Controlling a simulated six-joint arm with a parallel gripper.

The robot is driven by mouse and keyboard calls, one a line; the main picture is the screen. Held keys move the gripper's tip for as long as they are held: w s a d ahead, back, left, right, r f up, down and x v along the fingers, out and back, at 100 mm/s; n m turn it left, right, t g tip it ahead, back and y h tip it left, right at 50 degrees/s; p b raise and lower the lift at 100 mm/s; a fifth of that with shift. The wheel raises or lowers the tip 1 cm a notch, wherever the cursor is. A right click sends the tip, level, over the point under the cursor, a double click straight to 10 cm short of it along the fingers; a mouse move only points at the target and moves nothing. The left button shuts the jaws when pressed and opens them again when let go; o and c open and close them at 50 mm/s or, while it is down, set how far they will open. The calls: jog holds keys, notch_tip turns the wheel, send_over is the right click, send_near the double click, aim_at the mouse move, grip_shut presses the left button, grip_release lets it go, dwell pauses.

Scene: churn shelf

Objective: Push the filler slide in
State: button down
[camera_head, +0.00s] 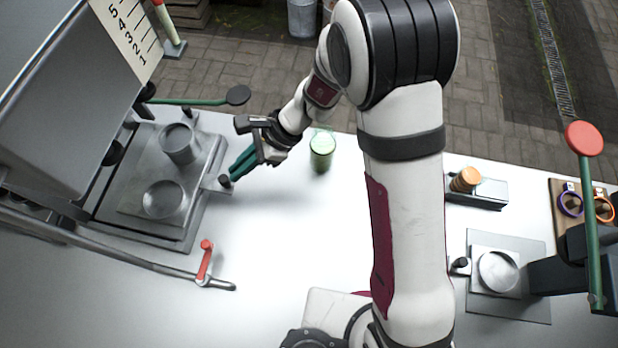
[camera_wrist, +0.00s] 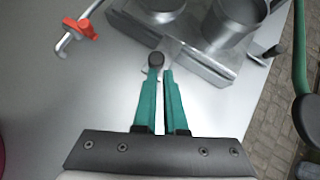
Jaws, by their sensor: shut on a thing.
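The filler slide (camera_head: 132,204) is a grey metal plate at the left of the white table. It carries a raised round cup (camera_head: 180,145) and a shallower round cup (camera_head: 163,200). In the wrist view the slide (camera_wrist: 205,62) reaches toward me with a small tab and a dark knob (camera_wrist: 156,59). The knob shows in the head view (camera_head: 224,181) at the slide's right side. My gripper (camera_head: 236,173) has green fingers and reaches in from the right. In the wrist view its fingertips (camera_wrist: 161,72) are nearly together at the knob, shut on it; the exact contact is partly hidden.
A grey machine body with a numbered scale (camera_head: 130,40) overhangs the slide. A red-handled tap (camera_head: 206,260) is in front. A second station (camera_head: 510,304) is at the right. The middle front table is clear.

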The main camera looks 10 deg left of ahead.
jog(key=w+d+f+v, duration=0.1)
jog(key=d+f+v, duration=0.1)
jog(key=v, duration=1.1)
jog(key=s+d+r+n+t+h, duration=0.1)
jog(key=s+d+r+n+h, duration=0.2)
jog(key=s+d, duration=0.5)
jog(key=s+d+r+n+t+h, duration=0.2)
jog(key=s+d+r+n+h, duration=0.1)
jog(key=s+d, duration=0.5)
jog(key=shift+s+d+n+t, duration=0.2)
jog(key=shift+s+n+t, duration=0.1)
jog(key=shift+s+n, duration=0.3)
jog(key=shift+r, duration=0.15)
